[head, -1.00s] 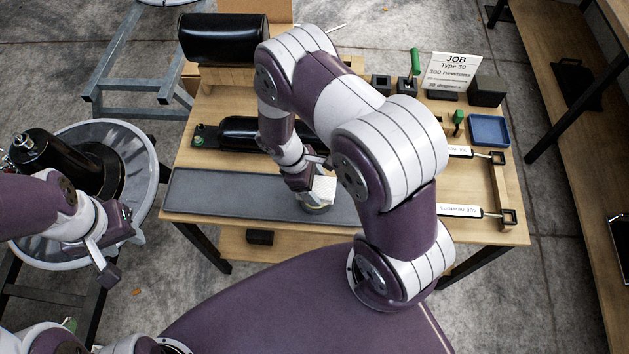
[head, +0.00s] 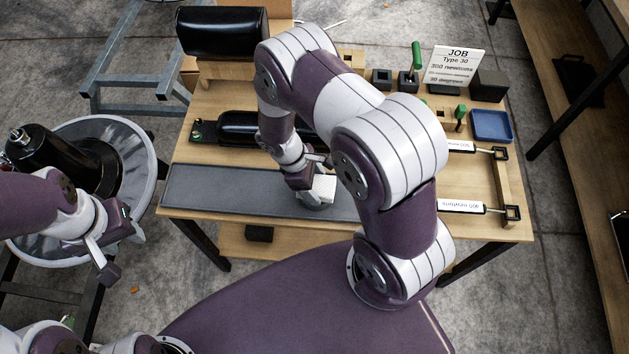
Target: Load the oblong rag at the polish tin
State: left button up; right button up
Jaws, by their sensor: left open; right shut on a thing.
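My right gripper (head: 312,184) is shut on a white block-like rag (head: 324,187) over the grey mat (head: 225,190) on the workbench. A small round grey tin-like thing (head: 315,206) shows just under the rag. The rag appears to be at or on it, but contact cannot be told for sure. My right arm hides part of the gripper and the bench behind it. My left gripper (head: 122,250) is open and empty at the left, in front of the round grey-rimmed stand and away from the bench.
A black cylinder (head: 75,170) stands on the round base (head: 142,155) at left. A black cushion roll (head: 222,32) and a black padded bar (head: 240,128) are at the back. A job card (head: 455,65), blue tray (head: 491,125) and two labelled gauges (head: 460,207) are on the right.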

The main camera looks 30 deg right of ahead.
aim_at(315, 184)
jog(key=shift+f+b, duration=0.3)
jog(key=shift+f, duration=0.1)
jog(key=shift+s+f, duration=0.2)
dwell(1.3)
jog(key=shift+r, duration=0.1)
jog(key=r+p, duration=0.6)
jog(key=r, duration=0.1)
jog(key=shift+w+r+p, duration=0.1)
jog(key=shift+w+p, duration=0.1)
jog(key=shift+p, duration=0.2)
jog(key=shift+s, duration=0.1)
